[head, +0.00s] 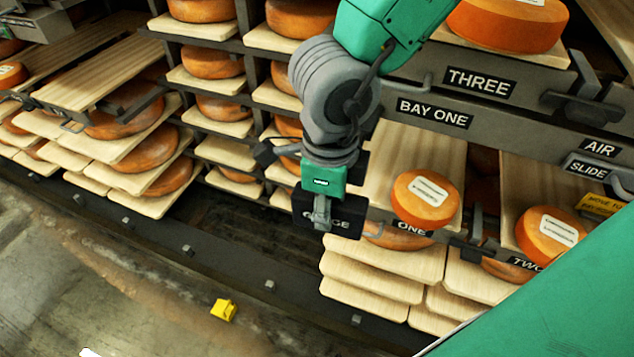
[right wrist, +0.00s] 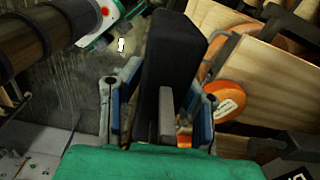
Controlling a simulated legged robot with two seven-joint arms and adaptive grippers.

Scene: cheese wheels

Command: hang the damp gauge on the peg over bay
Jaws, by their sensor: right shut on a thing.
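The damp gauge (head: 345,212) is a black box with pale lettering, partly covered by my gripper in the head view. My right gripper (head: 322,215) is shut on it and holds it in front of the rack, left of the ONE label. In the right wrist view the gauge (right wrist: 172,65) stands between the two fingers of the gripper (right wrist: 163,105), with a grey tab near the palm. A grey hooked peg (head: 425,81) sticks out above the BAY ONE sign (head: 435,113), up and right of the gauge and apart from it. My left gripper does not show.
Bay one's board (head: 385,180) bears an orange cheese wheel (head: 427,198) close right of the gauge. Stacked boards (head: 372,290) lie below. More loaded shelves stand at left.

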